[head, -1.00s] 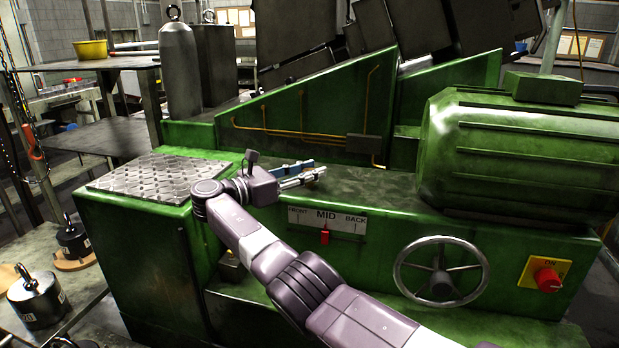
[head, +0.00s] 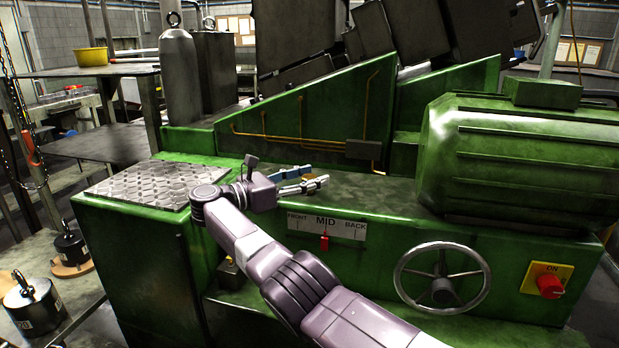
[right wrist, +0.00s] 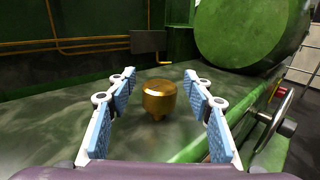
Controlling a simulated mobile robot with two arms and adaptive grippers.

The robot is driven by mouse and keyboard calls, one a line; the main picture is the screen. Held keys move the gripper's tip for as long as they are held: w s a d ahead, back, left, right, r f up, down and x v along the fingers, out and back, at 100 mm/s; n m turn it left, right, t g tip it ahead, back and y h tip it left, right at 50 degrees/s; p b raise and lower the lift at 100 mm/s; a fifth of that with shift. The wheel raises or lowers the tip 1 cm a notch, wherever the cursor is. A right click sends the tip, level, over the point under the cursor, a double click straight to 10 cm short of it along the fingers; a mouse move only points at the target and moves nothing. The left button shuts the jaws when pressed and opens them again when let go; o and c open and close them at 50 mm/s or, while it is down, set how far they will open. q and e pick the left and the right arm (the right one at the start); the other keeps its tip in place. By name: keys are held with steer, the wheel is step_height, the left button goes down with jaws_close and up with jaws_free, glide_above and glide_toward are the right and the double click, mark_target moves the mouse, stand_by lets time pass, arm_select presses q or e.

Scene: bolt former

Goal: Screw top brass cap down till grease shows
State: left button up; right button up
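A brass cap (right wrist: 159,99), domed and narrowing at its lower end, shows in the right wrist view above or on the green machine top. My right gripper (right wrist: 160,78) is open, with one blue-padded finger on each side of the cap and a visible gap on both sides. How far the fingertips reach past the cap I cannot tell. In the head view my right gripper (head: 314,180) is low over the machine top, and the fingers mostly hide the cap. No grease is visible. My left gripper is not in view.
The green machine has a large ribbed motor housing (head: 520,150) at right, a sloped guard (head: 310,110) with brass pipes behind, and a FRONT/MID/BACK plate (head: 326,223) with a red pointer. A handwheel (head: 441,278) and red knob (head: 550,286) are on its front.

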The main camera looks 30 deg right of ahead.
mark_target(310, 176)
steer(key=shift+r, duration=0.1)
step_height(310, 176, up, 10)
steer(key=shift+f, duration=0.1)
stand_by(0.4)
